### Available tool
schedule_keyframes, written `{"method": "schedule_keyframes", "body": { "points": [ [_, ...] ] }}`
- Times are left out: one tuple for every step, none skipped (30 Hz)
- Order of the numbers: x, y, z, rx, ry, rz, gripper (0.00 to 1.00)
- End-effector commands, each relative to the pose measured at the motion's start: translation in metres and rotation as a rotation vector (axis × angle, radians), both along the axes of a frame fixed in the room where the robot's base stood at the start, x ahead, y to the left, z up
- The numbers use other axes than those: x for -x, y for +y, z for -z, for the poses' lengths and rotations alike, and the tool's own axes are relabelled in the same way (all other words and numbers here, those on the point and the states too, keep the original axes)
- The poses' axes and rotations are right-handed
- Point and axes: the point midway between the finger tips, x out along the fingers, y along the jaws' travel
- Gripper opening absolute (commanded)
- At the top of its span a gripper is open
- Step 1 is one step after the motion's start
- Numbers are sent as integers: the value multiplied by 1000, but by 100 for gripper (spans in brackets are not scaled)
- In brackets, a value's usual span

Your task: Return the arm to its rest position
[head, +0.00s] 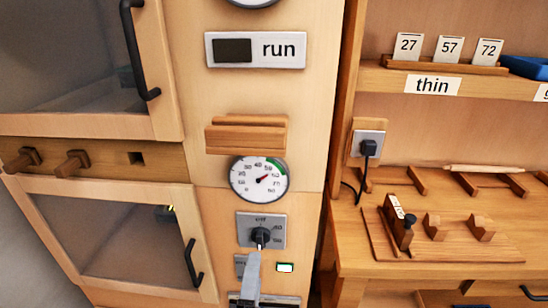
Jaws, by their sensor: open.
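I cannot make out my gripper or its two fingertips in the head view, and no arm link is clearly visible. A pale grey bar (252,280) rises from the bottom edge in front of the wooden cabinet panel (312,160). Its top end lies just below a black knob (260,236) on a grey plate. I cannot tell whether the bar touches the knob, or whether it is a lever of the panel.
Glazed doors with black handles (192,262) are at left, with wooden pegs (75,163) between them. A round dial (259,179) sits under a wooden ledge (246,135). At right are a shelf of number cards (449,49) and a workbench with a wooden jig (397,220).

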Motion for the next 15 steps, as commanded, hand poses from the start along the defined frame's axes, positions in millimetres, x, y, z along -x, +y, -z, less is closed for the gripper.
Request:
{"method": "schedule_keyframes", "body": {
  "points": [
    [0, 4, -1, -16, -6, -17, 62],
    [0, 9, -2, -33, -8, -36, 62],
    [0, 16, -4, -63, -11, -66, 62],
    [1, 22, -6, -96, -11, -95, 62],
    [2, 29, -10, -132, -14, -127, 62],
    [4, 37, -13, -187, -11, -172, 62],
    [9, 41, -12, -228, -3, -208, 62],
    [13, 43, -9, -272, 8, -242, 62],
    [20, 44, -5, -330, 26, -281, 62],
    [25, 43, -2, -371, 41, -306, 62],
    [31, 41, 1, -411, 54, -326, 62],
    [37, 37, 6, -461, 72, -348, 62],
    [42, 33, 9, -499, 84, -363, 62],
    [48, 29, 12, -537, 97, -377, 62],
    [55, 22, 16, -588, 115, -391, 62]
  ]
}}
